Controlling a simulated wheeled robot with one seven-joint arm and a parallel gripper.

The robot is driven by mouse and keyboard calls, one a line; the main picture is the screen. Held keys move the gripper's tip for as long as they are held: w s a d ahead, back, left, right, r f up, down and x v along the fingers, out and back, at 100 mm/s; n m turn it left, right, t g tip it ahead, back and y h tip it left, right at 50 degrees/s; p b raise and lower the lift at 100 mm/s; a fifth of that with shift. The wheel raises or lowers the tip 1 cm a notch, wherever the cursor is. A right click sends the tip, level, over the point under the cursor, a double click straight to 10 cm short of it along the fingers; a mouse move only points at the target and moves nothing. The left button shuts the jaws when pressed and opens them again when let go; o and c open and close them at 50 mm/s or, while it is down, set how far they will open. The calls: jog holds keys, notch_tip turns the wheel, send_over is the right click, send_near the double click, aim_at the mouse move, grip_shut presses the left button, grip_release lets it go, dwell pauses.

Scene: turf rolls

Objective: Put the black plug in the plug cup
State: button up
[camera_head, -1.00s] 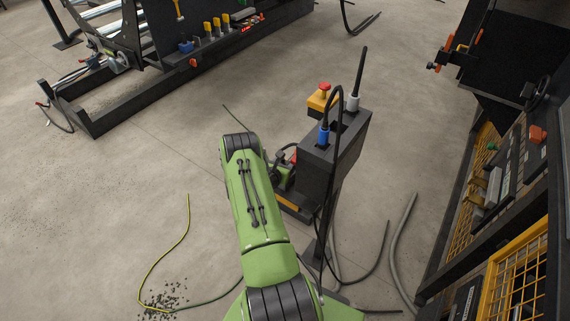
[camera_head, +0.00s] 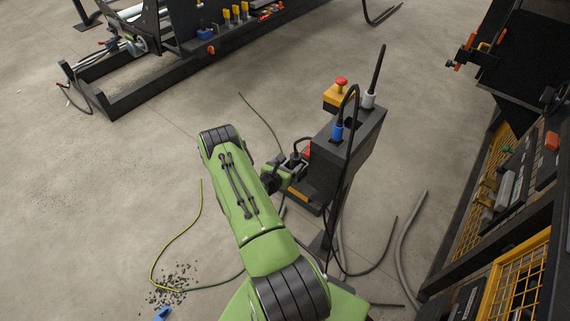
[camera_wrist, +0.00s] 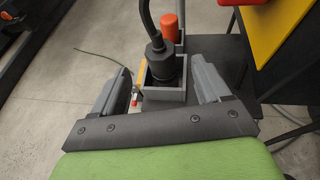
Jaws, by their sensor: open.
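The black plug (camera_wrist: 161,66) stands upright in a grey square-walled cup (camera_wrist: 165,95) in the wrist view, with its thick black cable rising from its top. In the head view, the plug and cup are small beside the dark pedestal, partly hidden by my arm, and hard to make out. My gripper (camera_wrist: 160,75) is open, with one finger on each side of the plug and cup. A gap shows on both sides, so neither finger visibly touches the plug. The plug's lower end is hidden inside the cup.
A red cylinder (camera_wrist: 170,27) stands just behind the plug. The dark pedestal (camera_head: 350,140) carries a blue plug (camera_head: 337,131), a white-based black rod (camera_head: 375,75) and a yellow box with a red button (camera_head: 340,92). Cables lie on the floor. A dark rack (camera_head: 500,220) stands at right.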

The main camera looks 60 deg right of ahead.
jog(key=w+a+r+m+t+y, duration=0.1)
jog(key=w+a+r+m+y, duration=0.2)
jog(key=a+r+m, duration=0.75)
jog(key=w+a+r+m+t+y, duration=0.1)
jog(key=w+a+r+m+y, duration=0.2)
jog(key=a+r+m, duration=0.75)
jog(key=s+a+r+n+t+y, duration=0.1)
jog(key=s+a+r+y, duration=0.2)
jog(key=s+a+r, duration=0.3)
jog(key=s+a+r+n+t+y, duration=0.1)
jog(key=s+a+r+y, duration=0.3)
jog(key=a, duration=1)
jog(key=s+r+t, duration=0.1)
jog(key=s+r, duration=0.2)
jog(key=shift+r, duration=0.2)
jog(key=shift+s+r, duration=0.1)
